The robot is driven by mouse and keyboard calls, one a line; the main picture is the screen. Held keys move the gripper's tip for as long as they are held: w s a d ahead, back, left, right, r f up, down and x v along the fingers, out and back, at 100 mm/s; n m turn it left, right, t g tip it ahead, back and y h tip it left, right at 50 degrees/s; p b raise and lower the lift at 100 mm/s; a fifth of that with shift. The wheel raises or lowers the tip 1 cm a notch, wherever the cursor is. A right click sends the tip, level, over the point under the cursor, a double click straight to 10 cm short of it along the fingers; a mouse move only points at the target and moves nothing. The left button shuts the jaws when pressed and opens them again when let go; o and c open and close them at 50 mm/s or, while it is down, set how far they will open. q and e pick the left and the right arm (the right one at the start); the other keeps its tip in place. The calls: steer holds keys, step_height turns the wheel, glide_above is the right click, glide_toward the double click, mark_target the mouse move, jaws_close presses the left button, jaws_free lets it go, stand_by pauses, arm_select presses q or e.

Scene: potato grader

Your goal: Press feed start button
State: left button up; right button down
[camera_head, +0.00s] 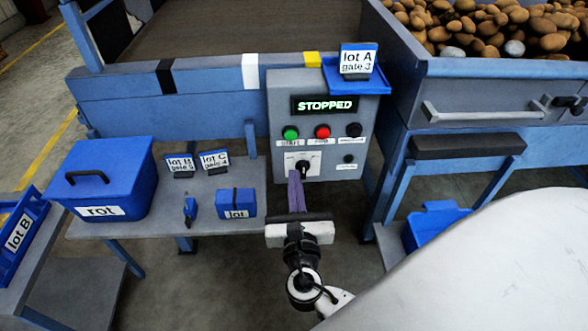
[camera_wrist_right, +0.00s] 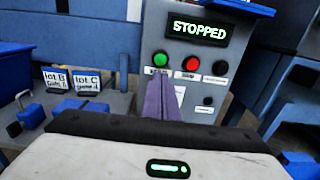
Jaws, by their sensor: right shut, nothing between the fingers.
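The green button (camera_head: 290,133) sits at the left of the grey control panel (camera_head: 283,95), below a display (camera_head: 324,104) that reads STOPPED. The green button also shows in the right wrist view (camera_wrist_right: 159,60), with a small label under it. My right gripper (camera_head: 296,173) is shut and empty, its purple fingers pointing at the panel. In the head view its tips overlap the panel by the dark selector knob (camera_head: 303,167). In the right wrist view the fingertips (camera_wrist_right: 163,80) appear just below the green button; I cannot tell the gap. My left gripper is not in view.
A red button (camera_head: 322,131) and a black button (camera_head: 353,130) stand to the right of the green one. A blue rot box (camera_head: 115,165) and a small blue lot box (camera_head: 236,204) stand on the side table (camera_head: 172,222). Potatoes (camera_head: 480,25) fill the bin at the upper right.

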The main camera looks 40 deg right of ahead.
mark_target(291, 135)
steer(key=x, duration=1.2)
steer(key=shift+w+d+r, duration=0.15)
steer(key=shift+w+d, duration=0.35)
steer(key=shift+w, duration=0.1)
steer(key=shift+d+r, duration=0.2)
steer(key=shift+r, duration=0.1)
steer(key=shift+a, duration=0.1)
steer(key=shift+s+a+f, duration=0.1)
steer(key=shift+s+a, duration=0.1)
steer(key=p+v, duration=0.1)
steer(key=v, duration=1.3)
steer(key=shift+a+f, duration=0.2)
steer(key=shift+f, duration=0.15)
steer(key=shift+s+f, duration=0.1)
steer(key=shift+f, duration=0.05)
